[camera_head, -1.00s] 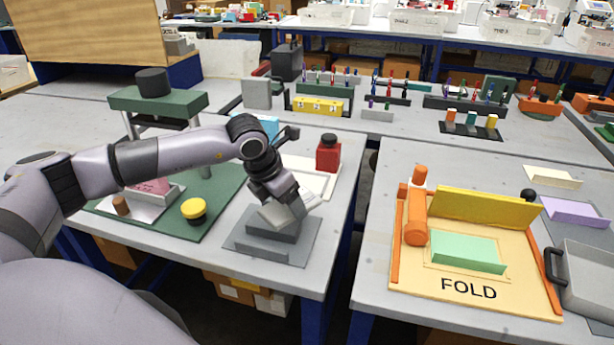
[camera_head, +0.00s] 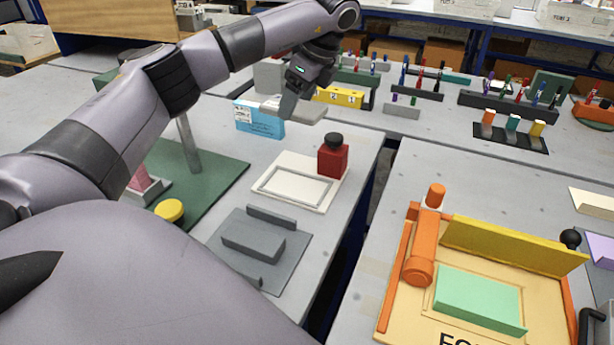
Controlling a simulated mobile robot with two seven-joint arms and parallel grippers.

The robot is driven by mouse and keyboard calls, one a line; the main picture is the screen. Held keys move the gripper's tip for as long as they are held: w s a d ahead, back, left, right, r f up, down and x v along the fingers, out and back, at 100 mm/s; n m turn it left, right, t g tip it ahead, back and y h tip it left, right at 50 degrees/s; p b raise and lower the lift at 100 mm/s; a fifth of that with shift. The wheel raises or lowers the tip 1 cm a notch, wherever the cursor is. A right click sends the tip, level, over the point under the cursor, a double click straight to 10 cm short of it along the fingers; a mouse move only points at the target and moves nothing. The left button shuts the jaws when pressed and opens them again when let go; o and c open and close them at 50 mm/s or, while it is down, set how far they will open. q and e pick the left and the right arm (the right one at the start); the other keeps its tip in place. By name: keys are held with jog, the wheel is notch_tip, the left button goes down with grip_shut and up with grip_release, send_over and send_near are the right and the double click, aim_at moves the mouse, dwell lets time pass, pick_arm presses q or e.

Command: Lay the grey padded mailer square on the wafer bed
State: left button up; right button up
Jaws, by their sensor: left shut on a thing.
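My left gripper (camera_head: 288,106) is raised over the far part of the left table and shut on a flat light grey piece, which looks like the grey padded mailer (camera_head: 309,112). The piece is clear of the fixtures, and the gripper hides part of it. Below it lies a white plate with a rectangular frame (camera_head: 268,198). Nearer me is a grey fixture (camera_head: 292,262) with a raised grey block (camera_head: 252,240) and a low rail behind it. I cannot tell which of these is the wafer bed. My right gripper is not in view.
A red bottle (camera_head: 333,160) stands at the white plate's right corner. A blue box (camera_head: 258,122) stands behind the plate. A yellow-capped button (camera_head: 169,210) is on the green base (camera_head: 215,185). The right table holds a fold board (camera_head: 395,300); a gap separates the tables.

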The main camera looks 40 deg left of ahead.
pick_arm(q)
jog(key=shift+w+r+n, duration=0.15)
jog(key=shift+r+n, duration=0.05)
jog(key=shift+n, duration=0.1)
jog(key=shift+a+f, duration=0.1)
jog(key=shift+f, duration=0.1)
jog(key=b, duration=0.7)
send_over(294, 186)
jog(key=d, duration=0.2)
notch_tip(294, 186, down, 14)
jog(key=shift+w+a+f, duration=0.2)
jog(key=shift+a+f, duration=0.05)
jog(key=shift+f, duration=0.3)
notch_tip(294, 186, down, 4)
jog(key=shift+r, duration=0.1)
jog(key=shift+f, duration=0.3)
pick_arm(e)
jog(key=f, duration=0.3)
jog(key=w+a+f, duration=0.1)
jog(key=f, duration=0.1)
pick_arm(q)
jog(key=shift+f+b, duration=0.35)
jog(key=shift+f, duration=0.2)
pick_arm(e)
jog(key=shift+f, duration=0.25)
